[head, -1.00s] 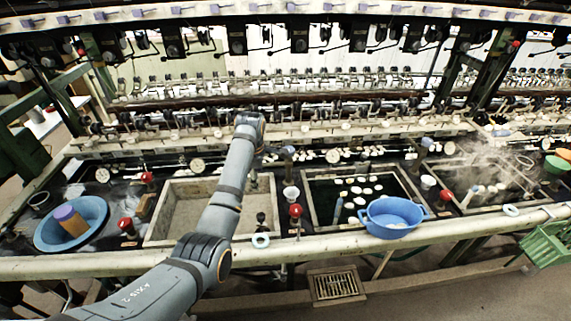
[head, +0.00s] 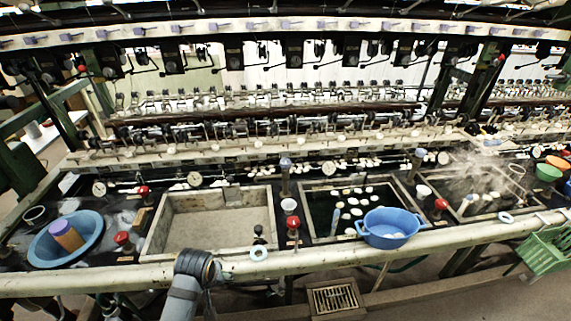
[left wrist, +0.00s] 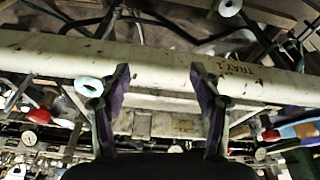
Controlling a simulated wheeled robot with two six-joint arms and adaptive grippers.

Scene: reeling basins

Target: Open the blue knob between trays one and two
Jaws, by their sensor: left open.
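A blue-topped knob (head: 285,163) stands on a dark post at the back, between a pale empty tray (head: 215,228) and a dark water tray (head: 306,214) with several white cocoons. The knob is uncovered; whether it is open I cannot tell. A similar blue knob (head: 419,153) stands right of the water tray. In the head view only part of my left arm shows, low at the front rail, well apart from the knob. In the left wrist view my left gripper (left wrist: 160,75) is open and empty, over the pale rail. My right gripper is not in view.
The pale front rail (head: 340,255) runs across the basins. A red knob (head: 293,223) and white cup (head: 289,205) stand between the trays. A blue bowl (head: 388,240) rests at the water tray's front right. A blue basin (head: 42,250) is at the left.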

